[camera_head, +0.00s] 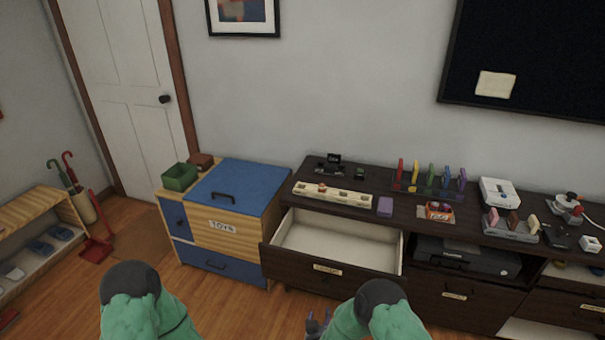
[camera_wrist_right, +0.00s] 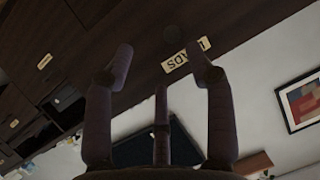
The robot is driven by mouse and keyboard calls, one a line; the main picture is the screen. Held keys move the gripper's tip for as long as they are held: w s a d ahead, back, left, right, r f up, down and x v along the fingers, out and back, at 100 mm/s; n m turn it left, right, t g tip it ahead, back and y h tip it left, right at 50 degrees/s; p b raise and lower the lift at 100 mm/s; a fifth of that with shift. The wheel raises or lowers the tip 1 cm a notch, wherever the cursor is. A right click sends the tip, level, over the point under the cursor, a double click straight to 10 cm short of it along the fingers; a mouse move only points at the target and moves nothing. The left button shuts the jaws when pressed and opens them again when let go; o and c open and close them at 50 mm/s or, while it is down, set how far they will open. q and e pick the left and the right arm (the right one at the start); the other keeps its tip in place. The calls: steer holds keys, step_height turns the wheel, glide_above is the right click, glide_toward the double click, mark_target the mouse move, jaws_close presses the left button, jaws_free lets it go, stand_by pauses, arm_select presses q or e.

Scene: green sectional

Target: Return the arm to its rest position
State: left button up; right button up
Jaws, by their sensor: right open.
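My right arm (camera_head: 374,310) is bent low at the bottom of the head view, below the open drawer. Its gripper (camera_head: 317,322) just shows at the bottom edge, left of the green arm link. In the right wrist view my right gripper (camera_wrist_right: 160,58) has its dark fingers spread apart, with nothing between them. A dark wooden front with a pale label (camera_wrist_right: 186,56) lies beyond the fingertips; one finger partly covers the label. My left arm (camera_head: 140,305) is at the bottom left of the head view, and its gripper is out of sight.
An empty-looking drawer (camera_head: 338,248) stands open from the dark cabinet (camera_head: 283,191), just beyond my right arm. A blue-topped toy chest (camera_head: 243,180) stands to its left. A shoe shelf (camera_head: 30,235) is at far left. Bare floor (camera_head: 220,305) lies between the arms.

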steer(key=s+d+f+g+y, duration=0.1)
steer(key=s+f+g+y, duration=0.15)
steer(key=s, duration=0.35)
steer(key=s+d+f+g+y, duration=0.1)
steer(key=s+d+f+g, duration=0.1)
steer(key=s+f+g, duration=0.3)
steer(key=s+r+g+y, duration=0.1)
steer(key=s+r+g, duration=0.1)
steer(key=s, duration=0.7)
steer(key=s+r+g+y+p, duration=0.1)
steer(key=s+r+g, duration=0.1)
steer(key=s, duration=0.6)
steer(key=shift+s+d+g, duration=0.35)
steer(key=shift+s+g, duration=0.05)
steer(key=shift+g, duration=0.15)
steer(key=shift+y, duration=0.25)
